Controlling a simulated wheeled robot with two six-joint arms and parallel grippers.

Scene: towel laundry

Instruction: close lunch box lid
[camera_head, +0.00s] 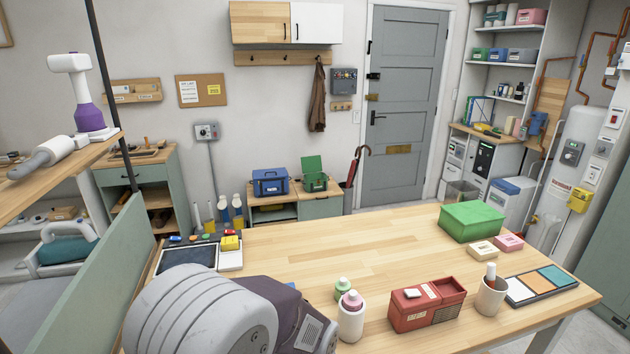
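No thing here can be named the lunch box with certainty. A green box (472,222) with a flat top, seemingly shut, sits at the far right of the wooden table. A red box (410,310) sits nearer, with a small white item on its left part and an open-looking compartment on its right. In the background, a small green case (314,174) on a low cabinet has its lid raised. A large grey and dark arm part of mine fills the lower left foreground. No gripper fingers of either hand are visible.
The wooden table (330,245) is clear across its middle. Near its front stand a white bottle (351,318), a cup (490,297) and a colour palette tray (541,284). Small pink and cream boxes (509,243) lie by the green box. A tablet (188,258) lies at the left.

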